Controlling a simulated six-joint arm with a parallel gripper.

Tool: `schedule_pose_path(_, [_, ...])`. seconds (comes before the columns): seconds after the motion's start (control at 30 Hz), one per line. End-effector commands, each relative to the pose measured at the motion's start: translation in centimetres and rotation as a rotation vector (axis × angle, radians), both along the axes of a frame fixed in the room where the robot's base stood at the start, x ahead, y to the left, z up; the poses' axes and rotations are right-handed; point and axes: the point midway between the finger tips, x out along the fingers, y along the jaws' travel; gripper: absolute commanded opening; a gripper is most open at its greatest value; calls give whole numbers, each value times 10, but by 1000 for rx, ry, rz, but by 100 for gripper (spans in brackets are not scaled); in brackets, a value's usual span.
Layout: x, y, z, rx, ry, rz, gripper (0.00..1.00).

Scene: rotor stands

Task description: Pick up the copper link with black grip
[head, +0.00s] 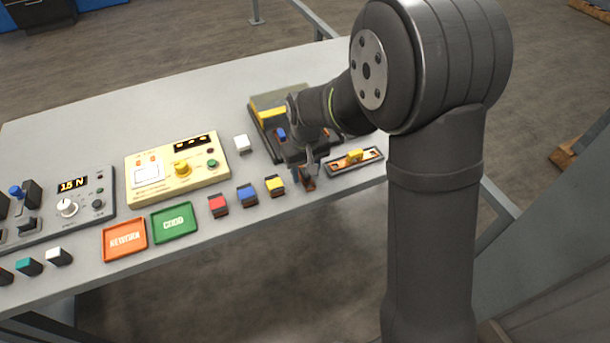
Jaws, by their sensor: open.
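My gripper (308,170) points down over the front right of the table, with its jaws open. Directly at its fingertips is a small copper-brown piece (309,185) standing on the table near the front edge. Its top is hidden by the fingers, so I cannot make out a black grip on it. I cannot tell whether the fingers touch it. To its left stand similar small pieces with a yellow top (275,183), a blue top (247,193) and a red top (218,204).
A dark fixture (262,112) with a yellow part sits behind my gripper. A framed tray (337,170) with a yellow-gripped piece (354,157) lies close on the right. Green (174,222) and orange (124,240) trays and a cream control box (140,190) are left.

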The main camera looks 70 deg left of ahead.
Motion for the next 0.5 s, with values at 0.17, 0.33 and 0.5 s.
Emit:
schedule_pose_path(0.17, [0, 0, 0, 0, 0, 0, 16])
schedule_pose_path(0.33, [0, 0, 0, 0, 0, 0, 0])
schedule_pose_path(0.5, [0, 0, 1, 0, 0, 0, 0])
